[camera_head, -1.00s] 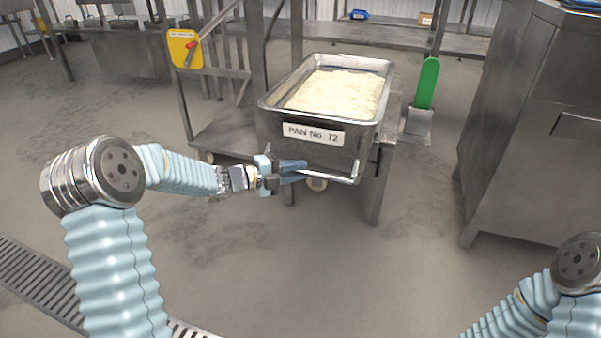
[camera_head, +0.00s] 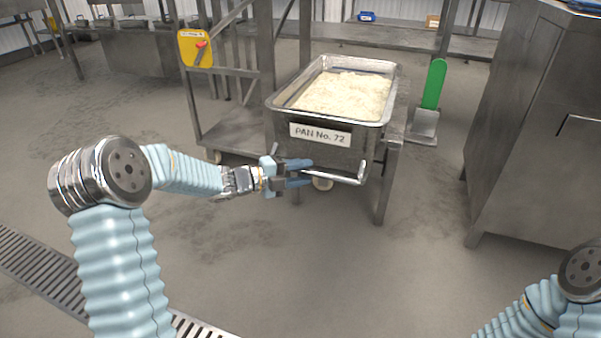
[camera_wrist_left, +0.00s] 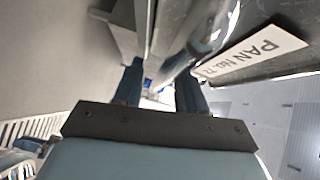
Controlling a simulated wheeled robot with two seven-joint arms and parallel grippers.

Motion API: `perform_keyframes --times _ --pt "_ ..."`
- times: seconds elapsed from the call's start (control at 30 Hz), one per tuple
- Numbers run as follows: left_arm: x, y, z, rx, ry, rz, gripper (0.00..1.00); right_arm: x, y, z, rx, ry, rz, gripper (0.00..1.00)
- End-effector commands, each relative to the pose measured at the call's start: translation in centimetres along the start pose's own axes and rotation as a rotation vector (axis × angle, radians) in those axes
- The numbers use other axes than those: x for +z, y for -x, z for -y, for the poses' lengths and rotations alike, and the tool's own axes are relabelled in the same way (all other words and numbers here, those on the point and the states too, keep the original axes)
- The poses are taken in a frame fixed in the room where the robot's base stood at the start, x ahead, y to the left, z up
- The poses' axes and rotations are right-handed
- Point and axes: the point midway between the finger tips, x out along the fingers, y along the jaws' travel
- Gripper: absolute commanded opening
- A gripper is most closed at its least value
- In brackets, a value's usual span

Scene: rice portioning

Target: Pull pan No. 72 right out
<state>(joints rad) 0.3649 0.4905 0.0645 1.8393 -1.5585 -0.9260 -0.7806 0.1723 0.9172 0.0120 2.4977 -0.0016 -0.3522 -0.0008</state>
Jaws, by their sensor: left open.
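Pan No. 72 (camera_head: 318,142) is a deep steel pan filled with white rice (camera_head: 343,95). It sits upright on a steel stand (camera_head: 390,165), with its label facing me. A bar handle (camera_head: 345,178) runs along its front, below the label. My left gripper (camera_head: 303,173) is open at the left end of this handle, one finger above the other. I cannot tell whether the fingers touch the bar. In the left wrist view, the two fingers (camera_wrist_left: 160,88) stand apart beside the pan's label (camera_wrist_left: 250,55). My right gripper is out of view; only part of that arm shows at lower right.
A steel cabinet (camera_head: 530,130) stands to the right. A green paddle-like piece (camera_head: 433,84) stands just right of the pan. A steel frame with a yellow panel (camera_head: 196,49) is at the left. The floor (camera_head: 300,265) in front of the pan is clear.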

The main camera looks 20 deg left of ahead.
Motion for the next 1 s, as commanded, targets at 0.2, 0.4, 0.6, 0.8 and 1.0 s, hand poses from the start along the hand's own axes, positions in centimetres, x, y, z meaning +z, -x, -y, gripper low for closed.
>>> perform_keyframes --times 0.2,0.4,0.6,0.8,1.0 --pt "0.1 2.3 0.2 0.0 0.0 0.005 0.41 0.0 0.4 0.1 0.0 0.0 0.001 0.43" --pt "0.1 7.2 0.2 0.0 0.0 0.006 0.41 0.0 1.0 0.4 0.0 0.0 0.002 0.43" --pt "0.0 11.5 0.1 0.0 0.0 0.003 0.41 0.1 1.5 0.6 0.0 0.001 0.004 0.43" --pt "0.0 13.6 0.0 0.001 0.0 0.002 0.41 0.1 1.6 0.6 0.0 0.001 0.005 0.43" --pt "0.0 13.9 -0.1 0.0 0.001 0.0 0.41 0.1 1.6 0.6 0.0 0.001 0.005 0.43"
